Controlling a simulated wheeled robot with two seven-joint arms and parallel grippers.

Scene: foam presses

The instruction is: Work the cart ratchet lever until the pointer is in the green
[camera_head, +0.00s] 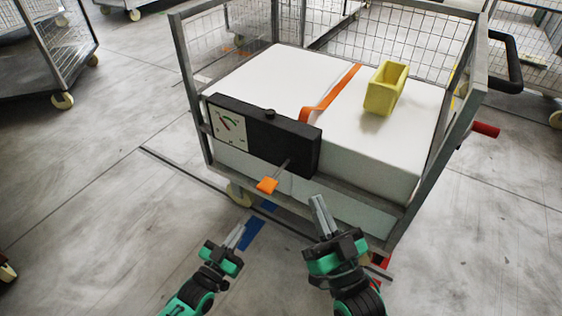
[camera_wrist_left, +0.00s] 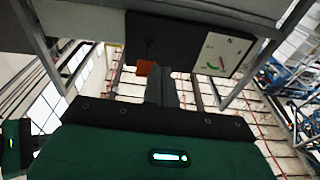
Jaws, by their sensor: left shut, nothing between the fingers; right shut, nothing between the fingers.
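The cart (camera_head: 188,75) is a grey wire-sided frame holding white foam blocks (camera_head: 275,80) with an orange strap (camera_head: 333,92) over them. A black ratchet box (camera_head: 265,133) on its near side carries a white dial (camera_head: 229,129) with a coloured arc; the pointer's exact place is too small to tell. The lever (camera_head: 282,168) points down and ends in an orange grip (camera_head: 267,185), also seen in the left wrist view (camera_wrist_left: 146,68). My left gripper (camera_head: 237,231) is shut and empty, below the grip and apart from it. My right gripper (camera_head: 317,204) is shut and empty, right of the grip.
A yellow open box (camera_head: 386,90) stands on the foam. A red handle (camera_head: 485,129) sticks out at the cart's right. Other wire carts (camera_head: 50,50) stand behind at left and right. Floor left of the cart is clear, with blue tape (camera_head: 252,234) near my left gripper.

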